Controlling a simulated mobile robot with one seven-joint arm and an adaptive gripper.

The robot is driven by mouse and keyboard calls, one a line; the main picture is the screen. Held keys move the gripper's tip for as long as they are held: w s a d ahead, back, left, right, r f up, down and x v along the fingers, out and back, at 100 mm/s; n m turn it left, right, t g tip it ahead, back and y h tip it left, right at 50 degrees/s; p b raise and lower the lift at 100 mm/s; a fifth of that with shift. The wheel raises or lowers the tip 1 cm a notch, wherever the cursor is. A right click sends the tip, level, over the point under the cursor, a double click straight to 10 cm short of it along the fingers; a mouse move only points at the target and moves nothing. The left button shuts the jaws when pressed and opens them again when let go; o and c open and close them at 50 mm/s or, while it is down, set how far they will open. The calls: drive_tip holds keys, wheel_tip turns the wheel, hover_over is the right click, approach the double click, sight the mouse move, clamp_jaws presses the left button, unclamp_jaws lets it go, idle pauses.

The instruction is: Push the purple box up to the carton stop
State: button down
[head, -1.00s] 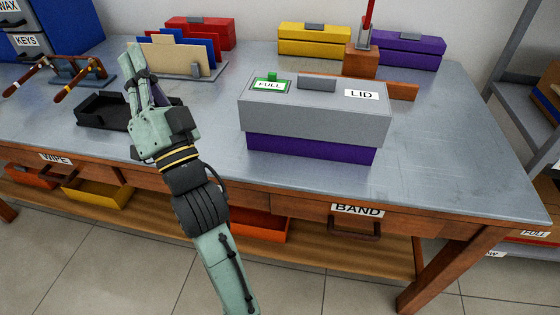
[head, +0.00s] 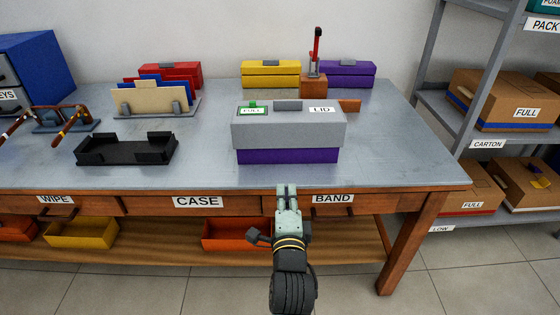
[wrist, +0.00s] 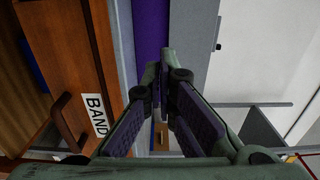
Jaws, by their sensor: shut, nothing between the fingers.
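The purple box (head: 287,156) sits near the front edge of the table under a large grey lid (head: 287,130) marked LID, with a green FULL tag on top. A low brown bar (head: 350,105), which looks like the stop, shows behind the lid at right, mostly hidden. My gripper (head: 287,187) is shut and empty, at the table's front edge, in front of the purple box. In the wrist view its fingertips (wrist: 165,72) point toward the purple face (wrist: 150,25); I cannot tell if they touch.
A black tray (head: 126,150) lies to the left of the box. Yellow (head: 271,76) and second purple (head: 347,75) cases stand at the back, with a brown block (head: 313,88) holding a red-handled tool. The table (head: 400,150) is clear to the right.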

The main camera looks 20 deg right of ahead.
sight(284, 151)
drive_tip(key=p+x, duration=0.2)
drive_tip(key=x, duration=1.1)
drive_tip(key=shift+w, duration=0.25)
drive_tip(key=shift+w+d, duration=0.1)
drive_tip(key=shift+w, duration=0.05)
drive_tip(key=x, duration=0.7)
drive_tip(key=b+x, duration=0.1)
drive_tip(key=x, duration=0.7)
drive_tip(key=shift+w+f, duration=0.2)
drive_tip(key=shift+f, duration=0.05)
drive_tip(key=shift+s+r, duration=0.1)
drive_tip(key=shift+r, duration=0.05)
drive_tip(key=shift+s, duration=0.1)
